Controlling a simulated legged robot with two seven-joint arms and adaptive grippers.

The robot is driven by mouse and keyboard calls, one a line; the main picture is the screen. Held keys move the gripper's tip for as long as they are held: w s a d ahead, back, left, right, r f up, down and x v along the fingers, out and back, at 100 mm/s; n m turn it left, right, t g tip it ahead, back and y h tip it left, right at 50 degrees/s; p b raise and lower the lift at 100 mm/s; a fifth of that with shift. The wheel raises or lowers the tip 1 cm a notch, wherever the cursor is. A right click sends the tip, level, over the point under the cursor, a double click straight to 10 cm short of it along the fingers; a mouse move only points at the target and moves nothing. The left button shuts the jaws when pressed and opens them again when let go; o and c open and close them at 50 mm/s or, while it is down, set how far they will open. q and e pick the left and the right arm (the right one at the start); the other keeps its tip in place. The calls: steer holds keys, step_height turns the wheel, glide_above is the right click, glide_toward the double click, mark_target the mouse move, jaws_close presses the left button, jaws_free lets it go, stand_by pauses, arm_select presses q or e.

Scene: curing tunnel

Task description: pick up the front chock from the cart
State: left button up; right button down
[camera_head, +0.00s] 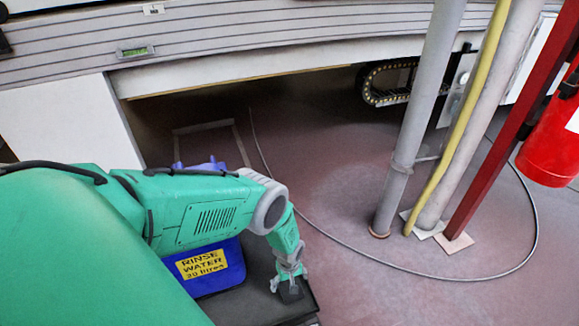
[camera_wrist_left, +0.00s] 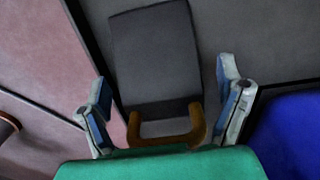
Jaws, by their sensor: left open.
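The front chock (camera_wrist_left: 155,60) is a dark grey block with a brown-orange loop handle at its near end. It lies on the dark grey cart (camera_wrist_left: 265,45) in the left wrist view, close to the cart's edge. My left gripper (camera_wrist_left: 163,80) is open, with one finger on each side of the chock and its handle, and gaps show beside them. In the head view my left gripper (camera_head: 290,272) points down over the cart's right end (camera_head: 262,268), and a small dark part of the chock (camera_head: 291,291) shows under it. My right gripper is out of view.
A blue rinse water container (camera_head: 222,273) stands on the cart close to my left forearm. Grey pipes (camera_head: 415,120), a yellow pipe (camera_head: 464,115) and a red post (camera_head: 515,120) rise at right. A cable (camera_head: 345,244) curves across the floor. The tunnel's panelled side (camera_head: 280,40) spans the back.

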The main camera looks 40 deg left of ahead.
arm_select(q)
steer(key=shift+a+f, duration=0.1)
steer(key=c, duration=1.6)
steer(key=shift+d+r, duration=0.2)
